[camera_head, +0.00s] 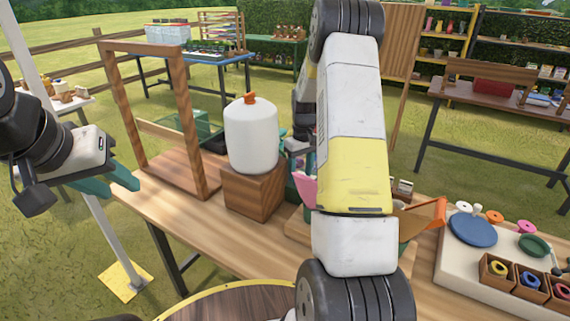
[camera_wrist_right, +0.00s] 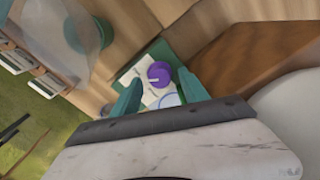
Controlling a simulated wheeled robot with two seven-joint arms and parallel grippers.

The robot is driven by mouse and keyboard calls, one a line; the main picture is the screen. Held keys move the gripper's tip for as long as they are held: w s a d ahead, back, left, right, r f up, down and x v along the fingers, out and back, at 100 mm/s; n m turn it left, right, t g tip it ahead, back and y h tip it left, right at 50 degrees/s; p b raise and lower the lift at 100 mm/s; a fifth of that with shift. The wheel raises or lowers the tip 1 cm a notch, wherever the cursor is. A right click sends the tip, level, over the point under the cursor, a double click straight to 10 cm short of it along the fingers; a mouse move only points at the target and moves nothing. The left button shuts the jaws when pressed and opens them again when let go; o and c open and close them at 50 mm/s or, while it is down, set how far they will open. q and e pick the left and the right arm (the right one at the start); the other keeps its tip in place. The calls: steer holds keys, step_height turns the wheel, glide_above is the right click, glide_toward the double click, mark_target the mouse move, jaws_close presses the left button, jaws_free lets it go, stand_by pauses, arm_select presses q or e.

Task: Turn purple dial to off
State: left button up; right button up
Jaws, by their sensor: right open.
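The purple dial (camera_wrist_right: 158,73) shows in the right wrist view, on a small white plate with markings set on a green panel. My right gripper (camera_wrist_right: 160,84) is open, its two teal fingers on either side of the dial in that picture. I cannot tell whether they touch it. The dial is not visible in the head view, where my right arm covers the middle of the table. My left gripper (camera_head: 120,183) is at the left, away from the table's middle. I cannot tell how far its fingers are apart.
A white jug with an orange cap (camera_head: 250,135) stands on a wooden block (camera_head: 252,192), beside a wooden frame (camera_head: 120,95). A pale board (camera_head: 465,262) at the right holds a blue disc (camera_head: 473,230) and small boxes of coloured rings. The front left of the table is clear.

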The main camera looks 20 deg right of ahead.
steer(key=shift+f, duration=0.3)
jaws_close()
steer(key=m, duration=0.5)
stand_by(0.3)
jaws_free()
